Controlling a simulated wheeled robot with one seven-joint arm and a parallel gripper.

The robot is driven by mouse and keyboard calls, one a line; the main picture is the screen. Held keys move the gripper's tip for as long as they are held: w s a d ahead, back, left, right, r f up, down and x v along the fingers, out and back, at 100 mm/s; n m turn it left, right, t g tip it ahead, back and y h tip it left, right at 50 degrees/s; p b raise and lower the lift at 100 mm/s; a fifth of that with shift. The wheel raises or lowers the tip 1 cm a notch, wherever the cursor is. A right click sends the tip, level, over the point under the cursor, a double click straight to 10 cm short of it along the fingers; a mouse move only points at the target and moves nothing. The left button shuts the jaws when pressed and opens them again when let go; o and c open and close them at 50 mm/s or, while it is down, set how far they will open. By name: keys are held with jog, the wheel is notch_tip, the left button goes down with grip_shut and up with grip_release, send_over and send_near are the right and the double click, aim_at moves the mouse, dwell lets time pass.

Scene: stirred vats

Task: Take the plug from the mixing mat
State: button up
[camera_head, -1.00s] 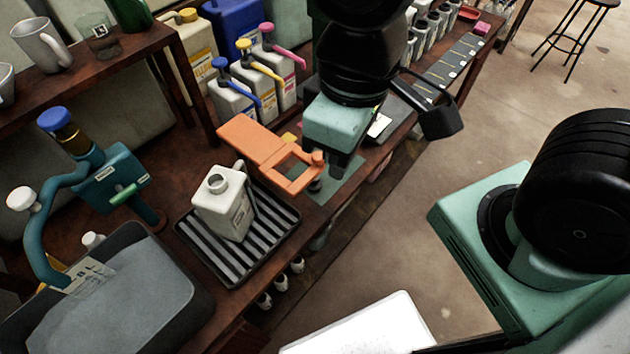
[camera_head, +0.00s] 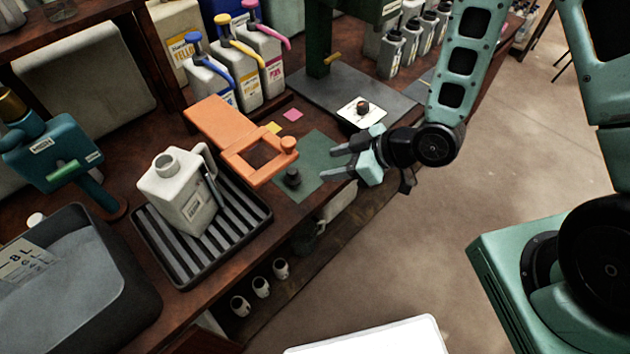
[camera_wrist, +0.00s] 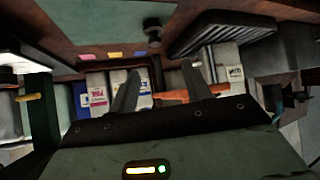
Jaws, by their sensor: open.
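The plug (camera_head: 292,178) is a small dark stopper standing on the green mixing mat (camera_head: 322,152), near the mat's left corner. In the wrist view a dark stopper (camera_wrist: 152,30) shows on the mat (camera_wrist: 90,18), beyond my fingertips. My gripper (camera_head: 331,161) is open and empty, to the right of the plug and apart from it, with its fingers pointing left over the mat's right side. The two spread fingers of my gripper (camera_wrist: 161,70) also show in the wrist view.
An orange frame (camera_head: 230,167) with a knob sits just behind the plug. A white jug (camera_head: 180,190) stands on a ribbed black tray (camera_head: 262,216) to the left. A grey plate (camera_head: 325,92) with a white card lies behind. Open floor lies to the right.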

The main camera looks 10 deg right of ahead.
aim_at(287, 176)
jog(key=shift+m+t+y, duration=0.3)
jog(key=shift+t+y, duration=0.5)
jog(key=f+b, duration=0.1)
jog(key=b, duration=0.1)
jog(key=w+f+b, duration=0.1)
jog(key=f+b, duration=0.1)
jog(key=b, duration=0.1)
jog(key=f+b, duration=0.1)
jog(key=b, duration=0.2)
jog(key=shift+w+a+f, duration=0.3)
jog(key=shift+w+f, duration=0.05)
jog(key=shift+f, duration=0.05)
jog(key=shift+w+a+f+b, duration=0.15)
jog(key=shift+a+b, duration=0.15)
jog(key=shift+b, duration=0.3)
jog(key=p+x, duration=0.1)
jog(key=x, duration=0.5)
jog(key=shift+a, duration=0.15)
jog(key=shift+s+p+x, duration=0.2)
jog(key=shift+p+x, duration=0.2)
jog(key=shift+x, duration=2.5)
jog(key=shift+f, duration=0.2)
grip_shut()
